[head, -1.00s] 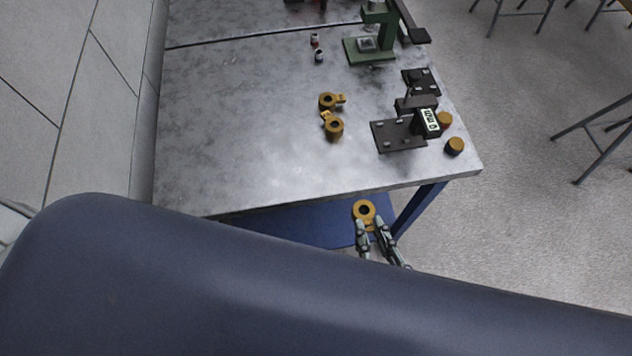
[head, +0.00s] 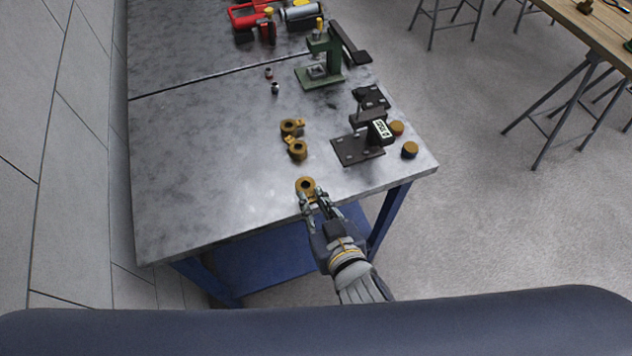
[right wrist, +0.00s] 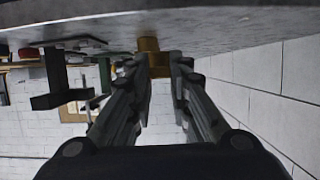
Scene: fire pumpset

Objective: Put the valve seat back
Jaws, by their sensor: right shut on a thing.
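My right gripper (head: 313,197) is at the table's near edge in the head view, its fingers shut on a brass ring-shaped part (head: 305,185), likely the valve seat. The ring's dark hole faces up. The same brass part (right wrist: 149,44) shows between the fingertips in the right wrist view, close to the table surface; I cannot tell whether it touches it. Two similar brass rings with tabs, a farther one (head: 290,127) and a nearer one (head: 298,150), lie on the table beyond the gripper. My left gripper is not in view.
A green press (head: 322,60) and two small cylinders (head: 275,88) are farther back. The left part of the grey metal table (head: 200,170) is clear.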

